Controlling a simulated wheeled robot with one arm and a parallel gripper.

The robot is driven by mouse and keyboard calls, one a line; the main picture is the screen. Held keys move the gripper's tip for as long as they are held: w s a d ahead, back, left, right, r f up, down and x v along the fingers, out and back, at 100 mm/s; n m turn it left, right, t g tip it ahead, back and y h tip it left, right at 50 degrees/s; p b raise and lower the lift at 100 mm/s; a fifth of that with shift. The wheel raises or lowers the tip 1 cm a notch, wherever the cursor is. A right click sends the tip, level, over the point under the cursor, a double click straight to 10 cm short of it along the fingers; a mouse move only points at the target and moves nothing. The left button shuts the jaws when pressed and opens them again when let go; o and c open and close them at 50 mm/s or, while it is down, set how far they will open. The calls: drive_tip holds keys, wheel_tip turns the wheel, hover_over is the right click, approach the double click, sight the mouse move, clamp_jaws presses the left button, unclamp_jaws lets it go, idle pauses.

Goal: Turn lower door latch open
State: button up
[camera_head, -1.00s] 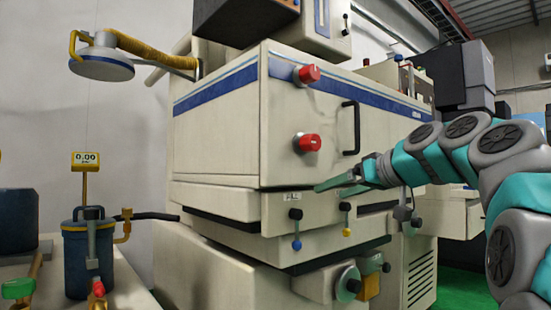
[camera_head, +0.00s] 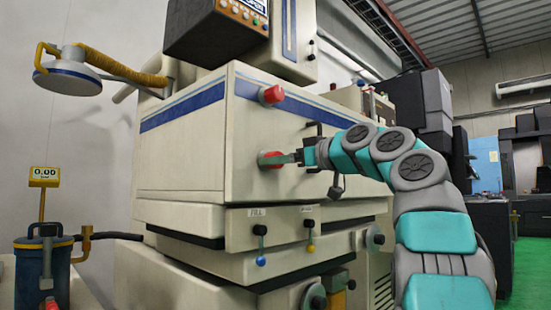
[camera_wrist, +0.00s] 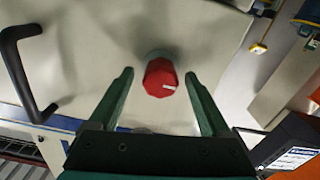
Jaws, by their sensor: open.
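The lower door latch is a red knob (camera_head: 270,159) low on the cream machine door (camera_head: 190,165). In the wrist view this red knob (camera_wrist: 160,78) shows a pale line on its face, pointing to the right. In the wrist view my gripper (camera_wrist: 157,85) is open, with one green finger on each side of the knob and visible gaps between. Contact cannot be seen. The upper red knob (camera_head: 271,95) sits above it on the same door.
A black door handle (camera_wrist: 20,70) stands to the left in the wrist view. Small levers with a blue ball (camera_head: 261,260) and a yellow ball (camera_head: 311,247) hang below the door. A blue canister (camera_head: 45,270) stands at the lower left.

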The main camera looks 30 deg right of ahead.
drive_tip(key=shift+w+a, duration=0.3)
drive_tip(key=shift+w, duration=0.35)
clamp_jaws()
